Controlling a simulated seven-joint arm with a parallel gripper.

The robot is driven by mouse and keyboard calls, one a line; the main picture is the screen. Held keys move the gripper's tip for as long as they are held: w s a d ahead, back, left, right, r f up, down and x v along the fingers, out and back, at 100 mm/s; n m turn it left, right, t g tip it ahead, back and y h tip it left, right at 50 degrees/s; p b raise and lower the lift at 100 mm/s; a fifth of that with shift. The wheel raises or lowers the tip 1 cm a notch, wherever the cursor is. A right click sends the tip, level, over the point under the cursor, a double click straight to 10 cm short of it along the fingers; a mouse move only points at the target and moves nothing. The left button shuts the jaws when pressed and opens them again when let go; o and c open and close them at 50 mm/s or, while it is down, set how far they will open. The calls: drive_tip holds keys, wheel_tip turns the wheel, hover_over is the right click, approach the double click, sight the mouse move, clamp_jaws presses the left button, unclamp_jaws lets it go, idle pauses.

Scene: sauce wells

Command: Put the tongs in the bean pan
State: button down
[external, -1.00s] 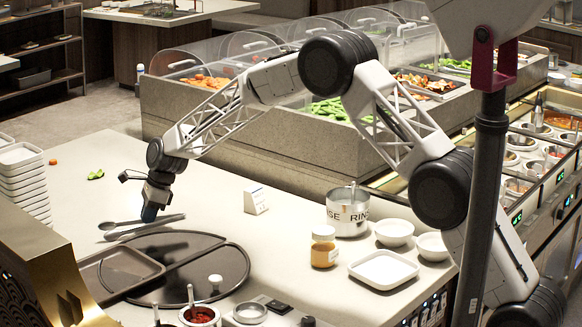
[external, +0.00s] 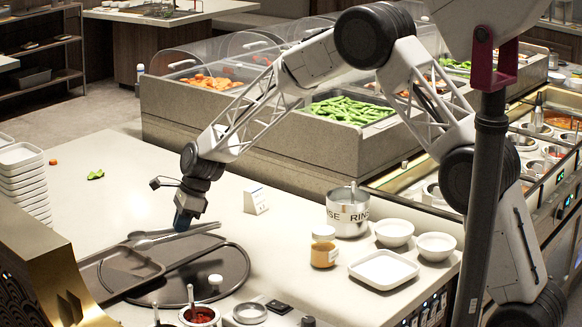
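The metal tongs (external: 160,240) are in my gripper (external: 181,226), which is shut on them near their middle. They lie roughly level, with spoon-like ends to the left and the other end to the right. They are over the back edge of the dark round plate; I cannot tell how far above it. The bean pan (external: 347,108), full of green beans, is set in the grey buffet counter behind, up and to the right of my gripper.
A grey tray (external: 118,272) lies by the dark round plate (external: 238,270). A small white sign (external: 255,201), a metal rinse pot (external: 347,212) and a sauce jar (external: 323,248) stand to the right. Clear covers (external: 195,57) stand over the buffet's back side.

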drive_tip(key=shift+s+d+r, duration=0.1)
drive_tip(key=shift+s+d, duration=0.4)
drive_tip(key=shift+d, duration=0.1)
idle(0.7)
drive_tip(key=w+d+r+n+g+h, duration=0.1)
drive_tip(key=w+d+r+n, duration=0.3)
drive_tip(key=w+d+r, duration=0.6)
drive_tip(key=w+d+r+n+g+h, duration=0.1)
drive_tip(key=w+d+r+n, duration=0.35)
drive_tip(key=d, duration=0.95)
drive_tip(key=w+d+r+n+g+h, duration=0.1)
drive_tip(key=w+d+r+n, duration=0.3)
drive_tip(key=w+d+r, duration=0.6)
drive_tip(key=w+d+f+n, duration=0.1)
drive_tip(key=d+f, duration=0.2)
drive_tip(key=d, duration=1.6)
drive_tip(key=w+d+f+n+h, duration=0.1)
drive_tip(key=d+f, duration=0.2)
drive_tip(key=d, duration=1.6)
drive_tip(key=shift+w, duration=0.35)
